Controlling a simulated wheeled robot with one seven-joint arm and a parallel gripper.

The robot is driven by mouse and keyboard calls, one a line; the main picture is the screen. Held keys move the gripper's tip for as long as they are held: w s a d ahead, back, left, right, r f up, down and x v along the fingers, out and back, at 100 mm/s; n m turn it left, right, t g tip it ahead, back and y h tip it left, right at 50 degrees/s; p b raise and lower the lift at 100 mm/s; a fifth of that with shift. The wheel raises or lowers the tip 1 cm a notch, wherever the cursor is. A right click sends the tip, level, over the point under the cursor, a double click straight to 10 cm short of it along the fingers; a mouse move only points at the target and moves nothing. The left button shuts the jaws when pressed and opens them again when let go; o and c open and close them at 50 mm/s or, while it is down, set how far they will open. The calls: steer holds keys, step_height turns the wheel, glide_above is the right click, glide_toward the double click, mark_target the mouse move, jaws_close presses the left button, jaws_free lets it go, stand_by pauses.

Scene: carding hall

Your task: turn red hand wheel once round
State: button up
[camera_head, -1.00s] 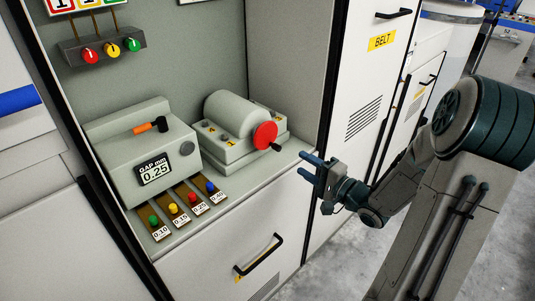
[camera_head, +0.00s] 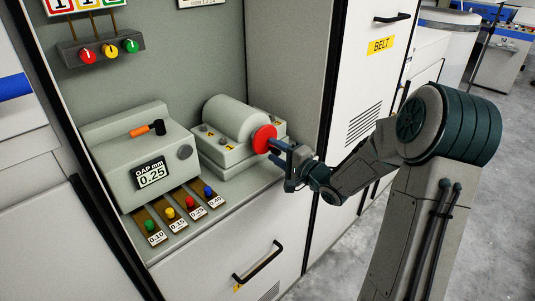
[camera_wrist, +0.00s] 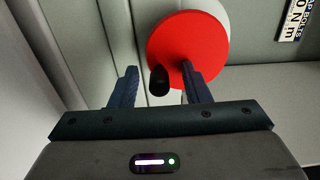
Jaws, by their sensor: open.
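The red hand wheel (camera_head: 264,138) is a flat disc on the right end of a grey cylindrical housing (camera_head: 229,117). In the wrist view the red disc (camera_wrist: 188,50) fills the upper middle, with its black crank handle (camera_wrist: 159,80) pointing toward me. My gripper (camera_head: 274,148) is open at the wheel's right side. In the head view the fingers hide the handle.
A gauge box (camera_head: 142,158) reading 0.25 with an orange-handled tool (camera_head: 147,129) on top stands left of the housing. Coloured-knob gauge strips (camera_head: 181,211) lie in front. A cabinet side wall (camera_head: 287,75) rises behind the gripper. A drawer handle (camera_head: 258,261) sticks out below.

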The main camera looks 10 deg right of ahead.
steer(key=shift+w+a+r, duration=0.1)
steer(key=shift+r, duration=0.05)
steer(key=c, duration=0.4)
steer(key=shift+a, duration=0.1)
steer(key=m+p, duration=0.1)
steer(key=p, duration=0.2)
steer(key=shift+a+m, duration=0.15)
steer(key=shift+m, duration=0.15)
steer(key=shift+s+a+m+p, duration=0.1)
steer(key=shift+s+m+p, duration=0.1)
steer(key=shift+m+p, duration=0.25)
steer(key=shift+s+a+m+p, duration=0.15)
steer(key=shift+m+p, duration=0.4)
steer(key=shift+p, duration=0.6)
steer(key=shift+f+m+p, duration=0.2)
steer(key=shift+m+p, duration=0.1)
steer(key=shift+p, duration=0.05)
steer(key=shift+a, duration=0.1)
